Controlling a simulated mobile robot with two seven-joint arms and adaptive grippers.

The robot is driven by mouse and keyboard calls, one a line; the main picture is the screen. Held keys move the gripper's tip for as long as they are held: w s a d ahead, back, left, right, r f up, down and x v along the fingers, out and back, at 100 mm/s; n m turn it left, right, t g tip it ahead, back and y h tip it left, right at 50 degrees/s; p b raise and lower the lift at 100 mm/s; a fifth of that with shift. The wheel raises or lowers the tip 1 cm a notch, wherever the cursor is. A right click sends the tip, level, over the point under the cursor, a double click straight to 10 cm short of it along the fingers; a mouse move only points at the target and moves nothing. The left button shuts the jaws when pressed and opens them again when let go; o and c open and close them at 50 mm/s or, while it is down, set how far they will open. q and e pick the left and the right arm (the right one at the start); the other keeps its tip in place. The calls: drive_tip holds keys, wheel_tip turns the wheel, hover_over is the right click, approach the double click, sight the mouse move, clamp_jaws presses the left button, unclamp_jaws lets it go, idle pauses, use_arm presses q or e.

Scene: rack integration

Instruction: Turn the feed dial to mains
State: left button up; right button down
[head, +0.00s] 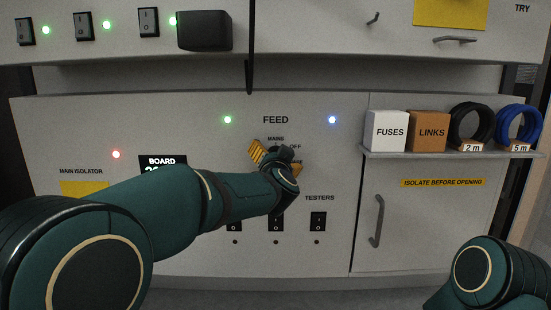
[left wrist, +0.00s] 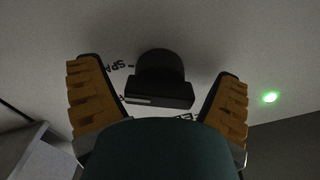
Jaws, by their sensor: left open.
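The feed dial is a black knob with a bar grip (left wrist: 160,88) in the left wrist view. A pale mark shows near the left end of its bar, and part of a label reading "SPA" is beside it. My left gripper (left wrist: 157,72) is open, with one yellow-padded finger on each side of the dial and gaps to both. In the head view my left gripper (head: 272,153) covers the dial under the word FEED; the MAINS label (head: 276,139) and the OFF label (head: 295,146) show above it. My right gripper is out of view.
Lit lamps, green (head: 228,120) and blue (head: 332,120), flank FEED. Tester switches (head: 318,221) sit below my left wrist. At right, a shelf (head: 450,155) holds boxes and cable coils above a handled cabinet door (head: 430,225). A red lamp (head: 116,155) glows at left.

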use_arm(q)
drive_tip(key=shift+w, duration=0.1)
drive_tip(key=c, duration=1.2)
